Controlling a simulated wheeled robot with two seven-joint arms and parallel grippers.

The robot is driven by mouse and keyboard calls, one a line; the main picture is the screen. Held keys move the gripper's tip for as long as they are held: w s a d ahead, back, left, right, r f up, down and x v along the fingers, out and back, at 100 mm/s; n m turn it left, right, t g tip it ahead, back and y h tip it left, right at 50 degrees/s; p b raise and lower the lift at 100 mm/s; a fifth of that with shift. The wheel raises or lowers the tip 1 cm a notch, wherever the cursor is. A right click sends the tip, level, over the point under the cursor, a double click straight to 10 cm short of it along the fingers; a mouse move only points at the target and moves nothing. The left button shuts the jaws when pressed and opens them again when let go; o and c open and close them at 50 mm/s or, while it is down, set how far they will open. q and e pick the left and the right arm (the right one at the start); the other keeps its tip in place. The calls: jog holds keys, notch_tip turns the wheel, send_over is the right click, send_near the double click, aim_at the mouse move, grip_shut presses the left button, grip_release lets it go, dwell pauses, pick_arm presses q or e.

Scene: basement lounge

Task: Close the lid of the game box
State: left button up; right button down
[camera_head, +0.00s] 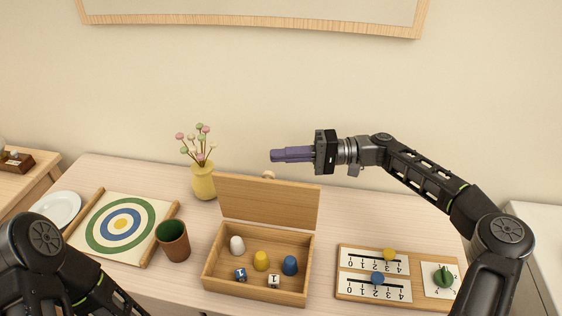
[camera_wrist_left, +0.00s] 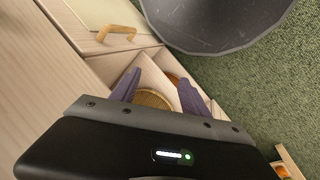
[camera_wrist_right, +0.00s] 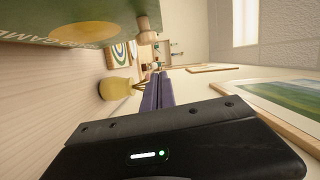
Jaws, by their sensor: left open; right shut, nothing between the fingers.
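The wooden game box (camera_head: 212,268) stands on the table with its lid (camera_head: 268,202) open, upright along the back edge. A round knob (camera_head: 269,175) shows at the lid's top, behind it. The box holds a white, a yellow and a blue piece and two dice. My right gripper (camera_head: 272,155) is shut and empty, above and slightly behind the lid's top edge, apart from it. In the right wrist view the lid's green outer face (camera_wrist_right: 60,25) and its knob (camera_wrist_right: 147,24) are at upper left. My left gripper (camera_wrist_left: 160,88) is open and empty, low beside the furniture; its fingers are outside the head view.
A yellow vase (camera_head: 204,184) with flowers stands behind left of the box. A brown cup (camera_head: 173,243) and target board (camera_head: 110,247) are left. A number board (camera_head: 345,285) is right. The wall (camera_head: 300,100) is behind; a picture frame (camera_head: 250,22) hangs above.

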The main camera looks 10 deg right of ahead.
aim_at(268, 197)
pick_arm(q)
jog(key=shift+s+r+p, duration=0.1)
jog(key=shift+r+p, duration=0.4)
jog(key=shift+r, duration=0.15)
pick_arm(e)
jog(key=s, duration=0.2)
jog(key=s+a, duration=0.1)
jog(key=shift+s+a+f, duration=0.1)
jog(key=shift+s+f, duration=0.15)
jog(key=shift+s, duration=0.05)
pick_arm(q)
jog(key=shift+s+f, duration=0.1)
jog(key=shift+f, duration=0.05)
pick_arm(e)
jog(key=shift+s, duration=0.1)
